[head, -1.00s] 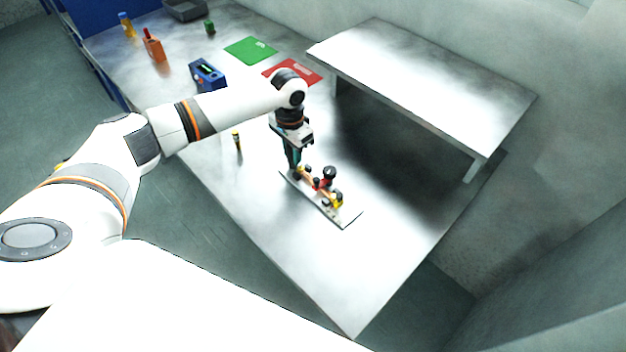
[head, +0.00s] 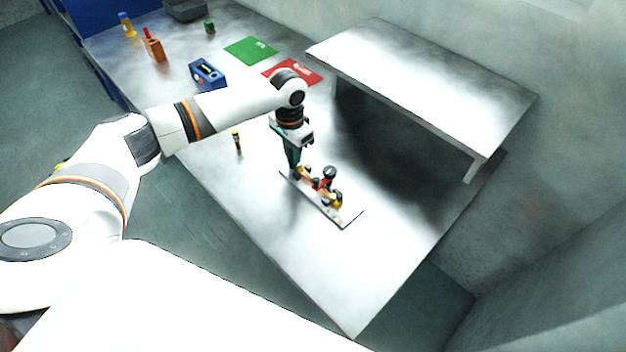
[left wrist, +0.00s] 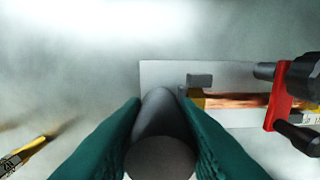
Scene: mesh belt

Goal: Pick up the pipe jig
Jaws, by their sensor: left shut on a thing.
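The pipe jig (head: 345,221) is a flat light plate on the metal table, carrying a copper pipe, a red-handled valve and yellow and dark fittings. In the left wrist view its plate (left wrist: 160,72) lies behind the fingers, with the copper pipe (left wrist: 238,102) and red part (left wrist: 280,97) to the right. My left gripper (head: 293,168) points down at the jig's far-left end. In the left wrist view its green fingers are shut on a dark grey cylindrical part (left wrist: 160,135). I cannot tell whether the plate is clear of the table. My right gripper is not in view.
A raised metal shelf (head: 425,85) stands at the right. A small yellow-black tool (head: 237,141) lies left of the jig. A blue device (head: 207,75), red mat (head: 293,72) and green mat (head: 250,51) are farther back. The near table area (head: 345,285) is clear.

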